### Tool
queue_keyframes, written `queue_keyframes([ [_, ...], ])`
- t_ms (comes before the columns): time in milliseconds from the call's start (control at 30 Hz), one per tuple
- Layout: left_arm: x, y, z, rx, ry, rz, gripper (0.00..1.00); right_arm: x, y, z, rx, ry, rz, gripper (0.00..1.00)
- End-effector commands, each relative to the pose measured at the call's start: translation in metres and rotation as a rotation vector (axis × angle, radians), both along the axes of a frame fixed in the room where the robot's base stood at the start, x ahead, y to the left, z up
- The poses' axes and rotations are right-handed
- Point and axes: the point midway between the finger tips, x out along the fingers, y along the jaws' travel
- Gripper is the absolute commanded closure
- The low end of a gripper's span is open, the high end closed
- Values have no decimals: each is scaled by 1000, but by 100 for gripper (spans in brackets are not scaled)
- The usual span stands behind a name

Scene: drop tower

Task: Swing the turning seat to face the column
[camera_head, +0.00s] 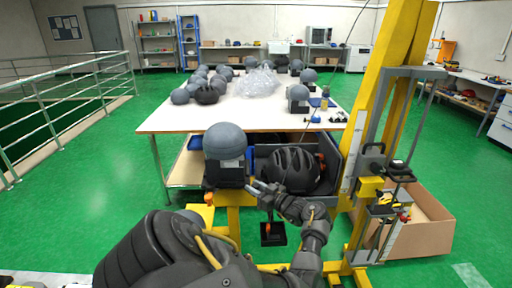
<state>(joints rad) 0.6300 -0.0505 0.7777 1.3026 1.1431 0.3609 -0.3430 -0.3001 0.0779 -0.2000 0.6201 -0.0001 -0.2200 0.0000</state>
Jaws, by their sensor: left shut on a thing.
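The turning seat (224,176) looks like a black block on the yellow frame, with a grey rounded headform (224,141) on top. It stands to the left of the yellow column (397,80), apart from it. My left gripper (259,188) reaches in from the right and is shut at the lower right edge of the seat. Its fingertips are small and dark, so the exact part held is hard to make out. My right gripper is not in view.
A black helmet (289,170) lies in a grey bin between seat and column. Behind is a white table (180,120) with several grey headforms. A cardboard box (432,237) stands right of the column. A railing (60,115) runs at the left; green floor is clear there.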

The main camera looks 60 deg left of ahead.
Motion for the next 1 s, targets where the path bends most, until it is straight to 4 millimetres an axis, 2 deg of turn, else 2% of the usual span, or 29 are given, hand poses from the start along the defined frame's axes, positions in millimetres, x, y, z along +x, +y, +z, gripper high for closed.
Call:
queue_keyframes([
  [67,5,2,6,11,-9,-11,100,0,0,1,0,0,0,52],
  [100,5,2,7,13,-9,-12,66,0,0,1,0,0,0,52],
  [200,5,2,6,10,-8,-11,53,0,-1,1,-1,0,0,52],
  [567,4,-4,2,5,-5,-8,52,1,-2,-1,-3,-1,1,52],
  [667,9,-16,0,3,-5,-9,52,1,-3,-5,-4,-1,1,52],
  [867,22,-54,-1,3,-6,-10,52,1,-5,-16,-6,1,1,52],
  [1000,31,-77,1,6,-8,-9,52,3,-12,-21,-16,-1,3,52],
])
